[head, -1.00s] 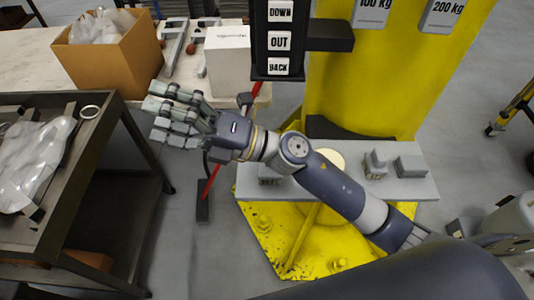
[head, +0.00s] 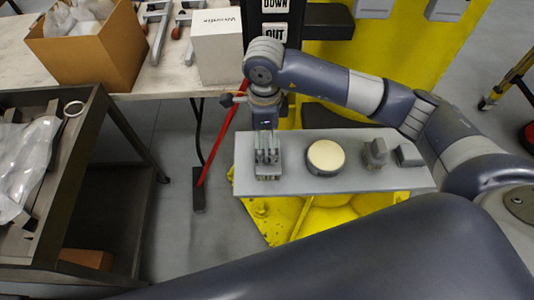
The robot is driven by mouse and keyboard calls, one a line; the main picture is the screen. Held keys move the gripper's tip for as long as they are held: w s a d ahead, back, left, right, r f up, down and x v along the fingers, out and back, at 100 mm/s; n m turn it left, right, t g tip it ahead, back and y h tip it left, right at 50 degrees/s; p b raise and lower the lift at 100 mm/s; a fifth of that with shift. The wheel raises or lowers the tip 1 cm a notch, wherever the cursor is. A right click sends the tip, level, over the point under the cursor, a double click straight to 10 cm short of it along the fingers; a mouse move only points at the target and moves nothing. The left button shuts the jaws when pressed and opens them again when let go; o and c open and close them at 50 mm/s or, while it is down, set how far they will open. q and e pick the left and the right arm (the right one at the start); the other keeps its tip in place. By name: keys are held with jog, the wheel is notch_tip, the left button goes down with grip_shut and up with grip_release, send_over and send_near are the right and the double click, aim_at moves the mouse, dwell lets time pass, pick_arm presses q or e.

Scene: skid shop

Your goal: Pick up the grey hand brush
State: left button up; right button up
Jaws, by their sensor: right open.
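A grey shelf plate (head: 300,182) juts out in front of the yellow column. A small grey block-like piece (head: 268,176) at its left end looks like the grey hand brush, partly hidden by my right gripper. My right gripper (head: 268,158) is open, with its fingers pointing down directly over this piece. I cannot tell whether the fingers touch it. My left gripper is out of view.
A round cream-topped disc (head: 325,157) and two grey pieces (head: 376,153) (head: 409,155) stand further right on the plate. A red-handled broom (head: 215,145) leans left of it. A dark cart (head: 88,150) and a table with a cardboard box (head: 105,55) stand left.

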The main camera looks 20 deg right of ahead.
aim_at(266, 147)
notch_tip(266, 147, down, 3)
jog(key=shift+s+f+p, duration=0.1)
jog(key=shift+p, duration=0.2)
jog(key=f+p, duration=0.1)
jog(key=f, duration=0.2)
jog(key=f+p, duration=0.1)
jog(key=shift+s+d+f+p, duration=0.2)
jog(key=shift+s+f+p, duration=0.05)
jog(key=shift+f+p, duration=0.05)
jog(key=shift+f, duration=0.35)
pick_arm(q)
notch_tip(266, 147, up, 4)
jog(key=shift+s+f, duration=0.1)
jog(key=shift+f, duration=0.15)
pick_arm(e)
jog(key=shift+w, duration=0.1)
jog(key=c, duration=0.8)
